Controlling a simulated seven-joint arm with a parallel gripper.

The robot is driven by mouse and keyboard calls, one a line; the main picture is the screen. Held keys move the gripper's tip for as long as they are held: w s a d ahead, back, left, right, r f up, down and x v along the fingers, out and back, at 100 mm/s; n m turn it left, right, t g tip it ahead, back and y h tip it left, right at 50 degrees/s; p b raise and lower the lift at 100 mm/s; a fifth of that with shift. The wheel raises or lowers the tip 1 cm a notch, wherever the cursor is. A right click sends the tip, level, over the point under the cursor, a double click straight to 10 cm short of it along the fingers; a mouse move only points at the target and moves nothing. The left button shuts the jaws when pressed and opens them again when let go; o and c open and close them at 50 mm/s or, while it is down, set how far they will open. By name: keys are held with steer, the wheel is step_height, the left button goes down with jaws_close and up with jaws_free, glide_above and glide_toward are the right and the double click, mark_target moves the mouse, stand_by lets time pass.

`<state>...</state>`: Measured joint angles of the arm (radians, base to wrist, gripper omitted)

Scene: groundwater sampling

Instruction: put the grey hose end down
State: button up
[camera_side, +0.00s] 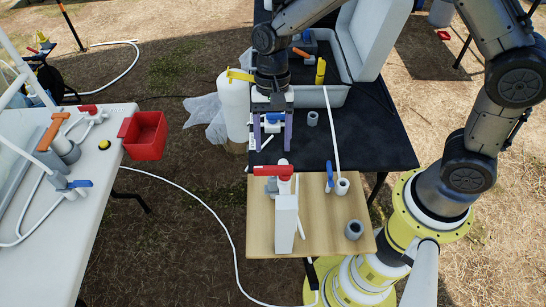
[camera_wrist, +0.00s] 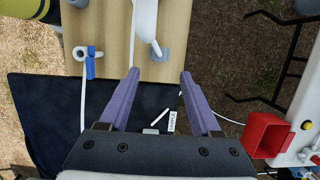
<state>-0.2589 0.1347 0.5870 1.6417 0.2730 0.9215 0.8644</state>
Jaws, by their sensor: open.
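My gripper (camera_side: 272,143) hangs over the near-left part of the black table, its purple fingers spread. In the wrist view the fingers (camera_wrist: 160,74) stand apart with nothing gripped between them. A pale grey hose fitting (camera_side: 342,186) stands on the wooden board, with a white hose running up and back from it; a blue handle (camera_side: 329,173) is beside it. The fitting also shows in the wrist view (camera_wrist: 81,54). A short grey ring (camera_side: 354,229) sits on the board's right side, and another grey cylinder (camera_side: 312,118) on the black table. I cannot tell which is the grey hose end.
A red-handled valve (camera_side: 279,170) and upright white block (camera_side: 286,225) occupy the board's (camera_side: 325,240) left half. Behind are a white container (camera_side: 234,105) and open case (camera_side: 372,40). A red bin (camera_side: 148,135) hangs by the left table. The black table's right side is clear.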

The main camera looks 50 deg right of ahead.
steer(key=shift+v, duration=1.45)
steer(key=s+d+r+n+t, duration=0.4)
steer(key=s+d+r, duration=0.3)
steer(key=r, duration=0.4)
steer(key=s+d+r+n+t+h, duration=0.1)
steer(key=s+d+n, duration=0.1)
steer(key=s, duration=0.3)
steer(key=s+d+r+n+t+h, duration=0.1)
steer(key=s+d+r+n+t, duration=0.1)
steer(key=s, duration=0.4)
steer(key=shift+d+n+t, duration=0.3)
steer(key=shift+d+n, duration=0.2)
steer(key=shift+d, duration=0.75)
steer(key=shift+s, duration=0.1)
